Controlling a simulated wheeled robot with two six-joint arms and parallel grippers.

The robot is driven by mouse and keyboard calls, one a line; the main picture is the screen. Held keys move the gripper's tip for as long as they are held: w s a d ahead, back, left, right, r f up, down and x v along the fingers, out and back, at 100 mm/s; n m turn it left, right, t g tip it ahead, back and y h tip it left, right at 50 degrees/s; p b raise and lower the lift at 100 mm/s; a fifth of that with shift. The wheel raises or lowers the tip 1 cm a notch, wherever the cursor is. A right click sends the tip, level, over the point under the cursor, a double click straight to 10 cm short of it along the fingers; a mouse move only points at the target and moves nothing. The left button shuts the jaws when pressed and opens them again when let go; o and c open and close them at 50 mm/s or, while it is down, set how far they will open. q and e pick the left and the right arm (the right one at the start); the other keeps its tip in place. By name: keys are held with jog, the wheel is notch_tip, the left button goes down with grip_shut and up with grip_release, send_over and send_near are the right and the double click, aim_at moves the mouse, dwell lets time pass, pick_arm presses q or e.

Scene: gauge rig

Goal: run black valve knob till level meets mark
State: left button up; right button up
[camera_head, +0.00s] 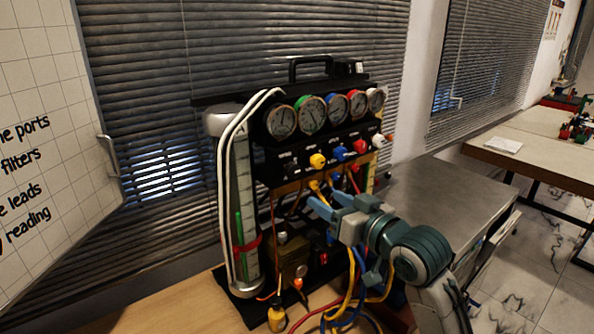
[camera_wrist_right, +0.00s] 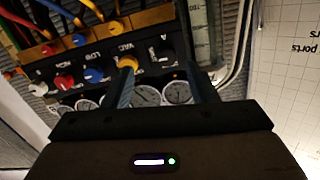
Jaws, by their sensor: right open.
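The black valve knob (camera_head: 290,166) is at the left end of the knob row on the gauge panel, dark against the dark panel. In the head view, my right gripper (camera_head: 318,202) is in front of the panel, below and right of this knob. In the right wrist view, its open fingers (camera_wrist_right: 165,82) straddle a dark part of the panel, the left finger close to the yellow knob (camera_wrist_right: 128,62). I cannot tell whether it touches anything. The upright level tube (camera_head: 242,190) has a green strip (camera_head: 239,228) and a red band (camera_head: 247,246) low on it. My left gripper is out of view.
Yellow (camera_head: 318,160), blue (camera_head: 340,153) and red (camera_head: 360,146) knobs continue the row, with several gauges (camera_head: 312,114) above. Coloured hoses (camera_head: 349,298) hang below my right gripper. A grey cabinet (camera_head: 437,190) stands to the right. A whiteboard (camera_head: 50,130) is at left.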

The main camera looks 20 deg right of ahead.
aim_at(295, 172)
jog(key=shift+t+y, duration=0.3)
jog(key=p+x, duration=0.1)
jog(key=x, duration=0.2)
jog(key=r+p+x, duration=0.1)
jog(key=x, duration=0.2)
jog(key=r+p+x, duration=0.1)
jog(key=x, duration=0.2)
jog(key=shift+w+a+r, duration=0.2)
jog(key=shift+w+a, duration=0.1)
jog(key=shift+w+a+f+p, duration=0.15)
jog(key=shift+w+p, duration=0.15)
jog(key=shift+w, duration=0.2)
jog(key=c, duration=1)
